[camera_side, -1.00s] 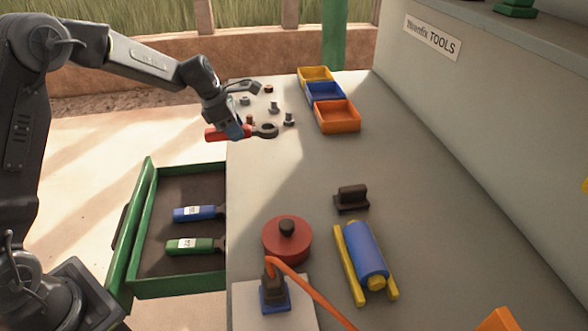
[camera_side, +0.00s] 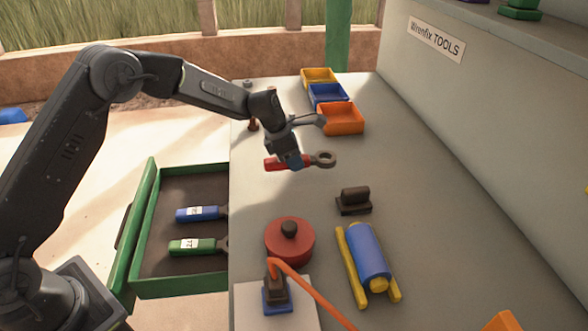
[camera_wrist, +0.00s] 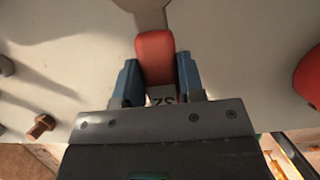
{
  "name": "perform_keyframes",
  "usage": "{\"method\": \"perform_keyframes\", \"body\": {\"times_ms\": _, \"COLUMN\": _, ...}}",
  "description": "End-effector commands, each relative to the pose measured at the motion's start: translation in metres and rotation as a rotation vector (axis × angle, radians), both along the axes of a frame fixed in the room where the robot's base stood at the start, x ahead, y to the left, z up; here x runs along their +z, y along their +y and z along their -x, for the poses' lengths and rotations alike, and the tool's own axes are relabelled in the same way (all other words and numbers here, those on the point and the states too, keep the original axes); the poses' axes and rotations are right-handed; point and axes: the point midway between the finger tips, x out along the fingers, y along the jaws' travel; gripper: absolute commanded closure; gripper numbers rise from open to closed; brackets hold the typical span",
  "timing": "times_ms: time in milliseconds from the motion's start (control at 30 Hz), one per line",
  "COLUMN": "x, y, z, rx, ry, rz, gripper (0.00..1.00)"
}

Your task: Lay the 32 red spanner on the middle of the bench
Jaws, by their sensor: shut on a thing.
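The red spanner (camera_side: 273,164) is in my gripper (camera_side: 290,160), its grey ring end (camera_side: 325,159) pointing right in the side view. My gripper is over the bench (camera_side: 420,230), towards its far left part. Whether the spanner is clear of the bench top or touching it is hard to tell. In the wrist view, the red handle (camera_wrist: 155,58) sits between the blue fingertips (camera_wrist: 157,80). A white label reading 32, upside down, partly shows there. The fingers are shut on the handle.
An open green drawer (camera_side: 147,215) holds a blue spanner (camera_side: 200,213) and a green one (camera_side: 195,246). A red round lidded thing (camera_side: 290,243), a dark block (camera_side: 354,201) and a blue roller (camera_side: 367,252) stand nearer. Yellow, blue and orange bins (camera_side: 341,120) stand at the back.

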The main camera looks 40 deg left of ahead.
Motion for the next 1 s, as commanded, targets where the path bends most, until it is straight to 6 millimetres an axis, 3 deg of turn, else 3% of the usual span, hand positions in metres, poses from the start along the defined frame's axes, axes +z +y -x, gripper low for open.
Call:
{"method": "perform_keyframes", "body": {"times_ms": 267, "x": -0.035, "y": 0.0, "z": 0.0, "rx": 0.001, "ry": 0.001, "rz": 0.001, "gripper": 0.97}}
{"method": "perform_keyframes", "body": {"times_ms": 667, "x": -0.04, "y": 0.001, "z": 0.0, "rx": 0.0, "ry": -0.001, "rz": 0.0, "gripper": 0.97}}
{"method": "perform_keyframes", "body": {"times_ms": 700, "x": -0.041, "y": 0.001, "z": 0.0, "rx": 0.0, "ry": 0.0, "rz": 0.0, "gripper": 0.6}}
{"method": "perform_keyframes", "body": {"times_ms": 933, "x": -0.041, "y": 0.0, "z": 0.001, "rx": 0.0, "ry": 0.001, "rz": 0.0, "gripper": 0.39}}
{"method": "perform_keyframes", "body": {"times_ms": 1000, "x": -0.041, "y": 0.0, "z": 0.001, "rx": 0.0, "ry": 0.001, "rz": 0.0, "gripper": 0.39}}
